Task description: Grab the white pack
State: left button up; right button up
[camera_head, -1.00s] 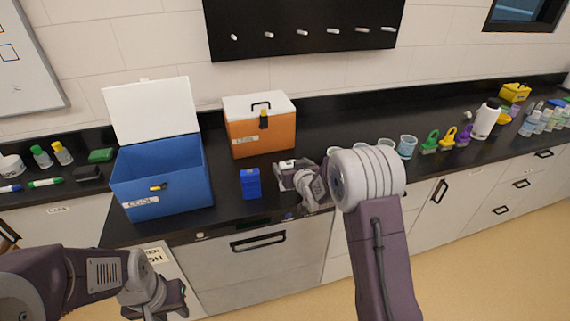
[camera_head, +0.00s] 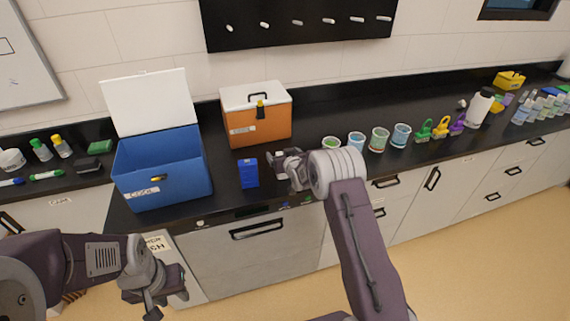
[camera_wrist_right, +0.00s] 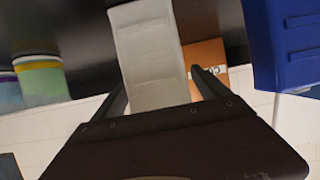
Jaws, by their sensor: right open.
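The white pack (camera_wrist_right: 148,55) shows in the right wrist view as a pale ribbed block over the dark counter. It lies in line with the gap between the two dark fingers of my right gripper (camera_wrist_right: 160,90), which is open. I cannot tell whether the fingers touch it. In the head view my right gripper (camera_head: 281,160) is low over the counter, right of the blue pack (camera_head: 248,172); the white pack cannot be made out clearly there. My left gripper (camera_head: 165,297) hangs in front of the counter, away from the pack; its jaw opening is unclear.
A blue cooler (camera_head: 165,182) with its lid raised stands left, and a closed orange cooler (camera_head: 262,127) stands behind. The blue pack also shows in the right wrist view (camera_wrist_right: 290,40). Several cups (camera_head: 379,139) stand right of my right gripper.

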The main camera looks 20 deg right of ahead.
jog(key=shift+w+f, duration=0.15)
jog(key=shift+w, duration=0.05)
jog(key=shift+s, duration=0.2)
jog(key=c, duration=0.7)
jog(key=shift+w, duration=0.1)
jog(key=c, duration=1)
jog(key=shift+o, duration=0.2)
notch_tip(320, 180, up, 10)
jog(key=b, duration=0.1)
jog(key=shift+r, duration=0.2)
